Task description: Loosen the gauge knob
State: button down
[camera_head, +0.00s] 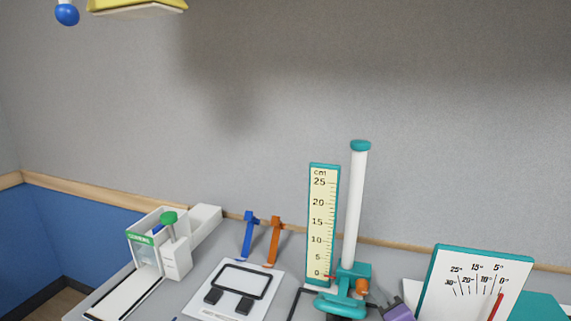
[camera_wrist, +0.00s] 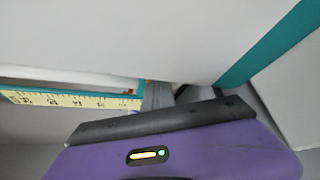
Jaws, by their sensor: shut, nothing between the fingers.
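The height gauge stands at the right middle of the bench in the head view, with a teal base (camera_head: 345,300), a white upright post (camera_head: 355,210) and a cm ruler plate (camera_head: 323,225) beside it. A small orange knob (camera_head: 362,286) sits low on the teal slider at the post. My purple gripper (camera_head: 385,303) is at the bottom edge, just right of the knob; it is shut and empty. Whether it touches the knob cannot be told. In the wrist view the purple gripper body fills the bottom, and the ruler (camera_wrist: 75,100) shows at left.
A white angle dial board (camera_head: 470,285) with a red pointer stands right of my gripper. A white device with a green knob (camera_head: 168,217), blue (camera_head: 248,235) and orange (camera_head: 272,240) clamps and a white plate (camera_head: 235,290) are to the left. A yellow object (camera_head: 137,5) hangs top left.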

jog(key=shift+a+r, duration=0.4)
jog(key=shift+r, duration=0.2)
jog(key=shift+w+a+r+b, duration=0.15)
jog(key=shift+a+r+b, duration=0.05)
jog(key=shift+r+b, duration=0.1)
jog(key=shift+a, duration=0.15)
jog(key=shift+r, duration=0.1)
jog(key=shift+d+r, duration=0.2)
jog(key=shift+d, duration=0.05)
jog(key=shift+s+a+p, duration=0.2)
jog(key=shift+s+a, duration=0.05)
jog(key=shift+s, duration=0.75)
jog(key=shift+s+a+p, duration=0.15)
jog(key=shift+s+a, duration=0.15)
jog(key=shift+s, duration=0.65)
jog(key=shift+s+a+p, duration=0.2)
jog(key=shift+s+a, duration=0.05)
jog(key=shift+s, duration=0.75)
